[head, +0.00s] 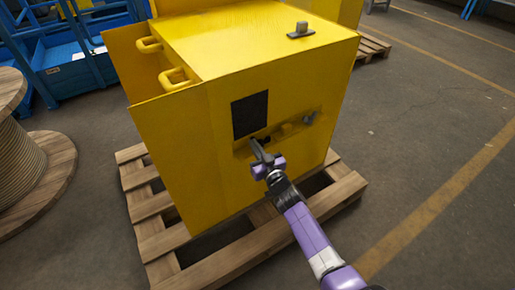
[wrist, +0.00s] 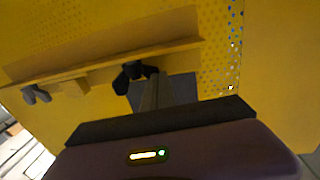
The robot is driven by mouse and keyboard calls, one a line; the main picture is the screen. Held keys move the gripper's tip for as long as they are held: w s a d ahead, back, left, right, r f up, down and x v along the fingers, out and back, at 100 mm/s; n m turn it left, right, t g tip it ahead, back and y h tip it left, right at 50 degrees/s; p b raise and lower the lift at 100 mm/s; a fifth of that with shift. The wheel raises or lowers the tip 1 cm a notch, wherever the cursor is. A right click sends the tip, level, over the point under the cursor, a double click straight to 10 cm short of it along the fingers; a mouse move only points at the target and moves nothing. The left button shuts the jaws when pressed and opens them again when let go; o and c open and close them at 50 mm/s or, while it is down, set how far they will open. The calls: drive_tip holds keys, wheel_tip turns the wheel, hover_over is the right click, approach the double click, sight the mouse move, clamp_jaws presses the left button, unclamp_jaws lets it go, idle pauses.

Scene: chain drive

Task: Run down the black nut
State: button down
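A black nut with wing-like lobes (wrist: 128,77) sits at the ledge on the yellow machine's face in the wrist view. In the head view a small dark part of it (head: 266,139) shows just beyond my gripper (head: 257,148). My gripper is at the recess, very close to the black nut; I cannot tell whether they touch. In the wrist view the dark fingers (wrist: 155,92) reach toward the nut and look close together, nearly edge-on. Any gap between them is hidden. A grey nut (wrist: 37,95) sits farther along the ledge; it also shows in the head view (head: 309,117).
The yellow machine (head: 230,60) stands on a wooden pallet (head: 160,236). A dark square panel (head: 250,115) is beside the recess. Yellow handles (head: 175,78) stick out at upper left. A cable spool (head: 30,160) and blue racks (head: 70,60) stand left.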

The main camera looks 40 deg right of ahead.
drive_tip(key=shift+w, duration=0.85)
drive_tip(key=shift+a, duration=0.1)
idle(0.4)
